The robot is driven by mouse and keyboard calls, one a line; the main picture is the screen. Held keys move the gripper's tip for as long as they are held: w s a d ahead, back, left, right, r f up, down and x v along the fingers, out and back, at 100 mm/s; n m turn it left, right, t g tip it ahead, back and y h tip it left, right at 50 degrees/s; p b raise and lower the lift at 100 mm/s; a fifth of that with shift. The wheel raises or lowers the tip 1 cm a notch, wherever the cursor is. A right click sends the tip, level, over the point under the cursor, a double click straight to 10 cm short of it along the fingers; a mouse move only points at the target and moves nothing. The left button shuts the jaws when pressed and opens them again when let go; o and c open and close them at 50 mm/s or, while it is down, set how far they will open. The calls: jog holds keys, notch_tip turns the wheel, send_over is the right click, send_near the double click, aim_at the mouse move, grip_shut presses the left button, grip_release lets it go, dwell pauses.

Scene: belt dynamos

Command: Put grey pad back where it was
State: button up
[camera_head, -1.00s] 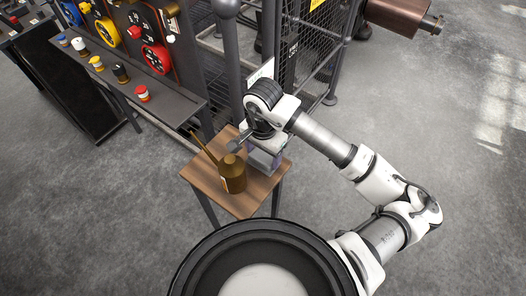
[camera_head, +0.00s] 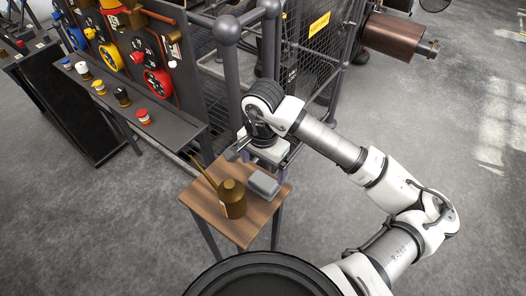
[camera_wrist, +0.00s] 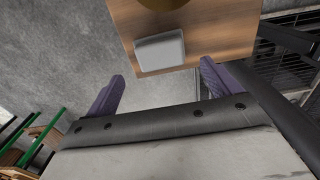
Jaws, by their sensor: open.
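The grey pad (camera_head: 263,184) lies flat on the small wooden table (camera_head: 243,231), near its right side. It also shows in the wrist view (camera_wrist: 160,53), close to the table's edge. My gripper (camera_head: 264,168) is just behind the pad in the head view. In the wrist view its two purple fingers (camera_wrist: 162,82) are spread apart with nothing between them, and the pad lies beyond the fingertips, clear of them.
A brass oil can (camera_head: 232,199) with a long spout stands on the table, left of the pad. A control bench (camera_head: 182,134) with coloured knobs is at the left. A wire mesh cage (camera_head: 318,62) stands behind the arm. Open floor lies to the right.

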aim_at(263, 181)
notch_tip(263, 181, up, 6)
jog(key=shift+r, duration=0.15)
jog(key=shift+s, duration=0.15)
dwell(0.5)
